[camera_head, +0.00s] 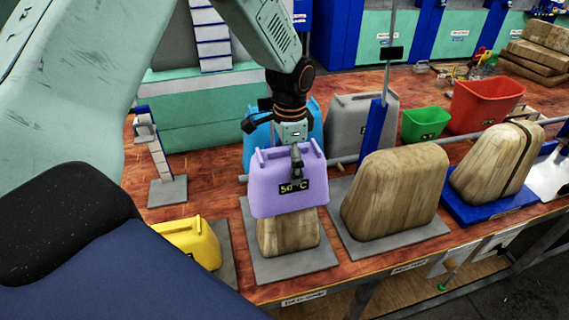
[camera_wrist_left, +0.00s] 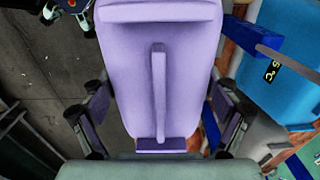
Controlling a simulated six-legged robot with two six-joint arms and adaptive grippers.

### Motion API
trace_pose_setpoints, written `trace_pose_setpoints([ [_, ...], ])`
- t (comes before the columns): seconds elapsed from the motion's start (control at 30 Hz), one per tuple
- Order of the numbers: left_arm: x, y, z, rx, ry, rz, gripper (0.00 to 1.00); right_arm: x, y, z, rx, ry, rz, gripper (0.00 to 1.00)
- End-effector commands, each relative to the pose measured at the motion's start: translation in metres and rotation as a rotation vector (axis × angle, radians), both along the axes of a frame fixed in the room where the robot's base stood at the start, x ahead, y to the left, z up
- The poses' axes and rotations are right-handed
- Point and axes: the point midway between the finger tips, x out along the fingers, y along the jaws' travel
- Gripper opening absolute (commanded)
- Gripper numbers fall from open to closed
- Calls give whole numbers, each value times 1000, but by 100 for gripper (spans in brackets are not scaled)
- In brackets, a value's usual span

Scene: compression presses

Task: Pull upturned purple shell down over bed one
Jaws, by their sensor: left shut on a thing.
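The purple shell (camera_head: 289,195) is upside down over a wooden block (camera_head: 288,238) on the grey plate of the nearest bed (camera_head: 255,265). The shell covers the block's upper part, and the block's lower part shows below its rim. A dark label on its front reads "50 C". My left gripper (camera_head: 296,170) comes from above and behind and is shut on the shell at its upper front. In the left wrist view the shell (camera_wrist_left: 190,75) fills the middle, with a raised rib, and my finger links stand at both sides. My right gripper is not in view.
A yellow shell (camera_head: 192,242) stands at the left, and blue (camera_head: 257,150) and grey (camera_head: 350,120) shells stand behind. Another wooden block (camera_head: 395,195) stands close on the right. A blue post (camera_head: 374,135) and a long grey bar (camera_head: 455,138) are near it.

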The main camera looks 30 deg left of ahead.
Motion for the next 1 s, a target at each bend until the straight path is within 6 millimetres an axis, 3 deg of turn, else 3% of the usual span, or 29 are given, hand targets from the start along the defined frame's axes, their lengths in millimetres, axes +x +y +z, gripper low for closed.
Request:
trace_pose_setpoints([
  [0.2, -1, -1, -23, 1, 4, -2, 36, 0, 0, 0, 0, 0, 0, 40],
  [1.0, -1, -1, -121, 1, 0, 3, 36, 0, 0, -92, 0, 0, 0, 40],
])
